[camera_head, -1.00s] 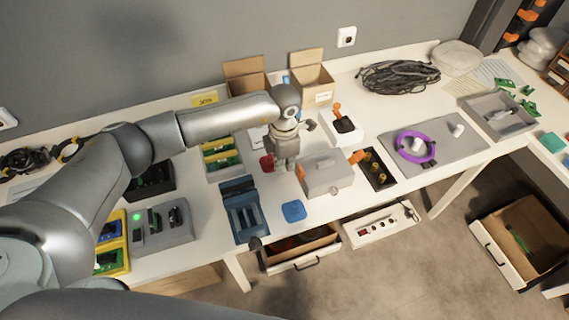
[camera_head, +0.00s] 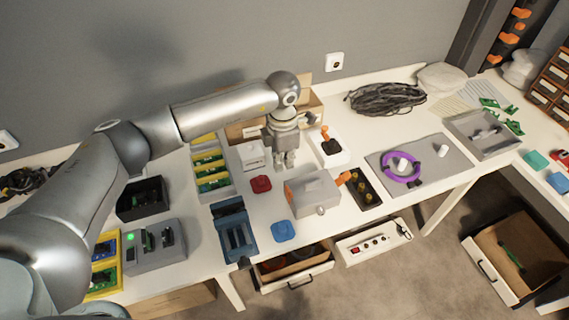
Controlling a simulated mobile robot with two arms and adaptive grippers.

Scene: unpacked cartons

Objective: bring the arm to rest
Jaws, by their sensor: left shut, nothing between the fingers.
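My left arm comes in from the left and reaches across the back of the table (camera_head: 190,240). My left gripper (camera_head: 286,162) hangs from its end, pointing down, shut and empty. It is in front of the cardboard cartons (camera_head: 310,108) and partly hides them. A red block (camera_head: 261,184) lies on the table to the left of the gripper and nearer the front. A grey box (camera_head: 316,193) with an orange handle stands just in front of the gripper. My right gripper is not in view.
A white box (camera_head: 250,154) and a joystick (camera_head: 330,147) flank the gripper. A tray of green boards (camera_head: 208,160), a blue fixture (camera_head: 234,236) and a blue block (camera_head: 283,231) stand left and front. A purple ring (camera_head: 388,172) and black cable (camera_head: 385,99) lie right. Two drawers are open below.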

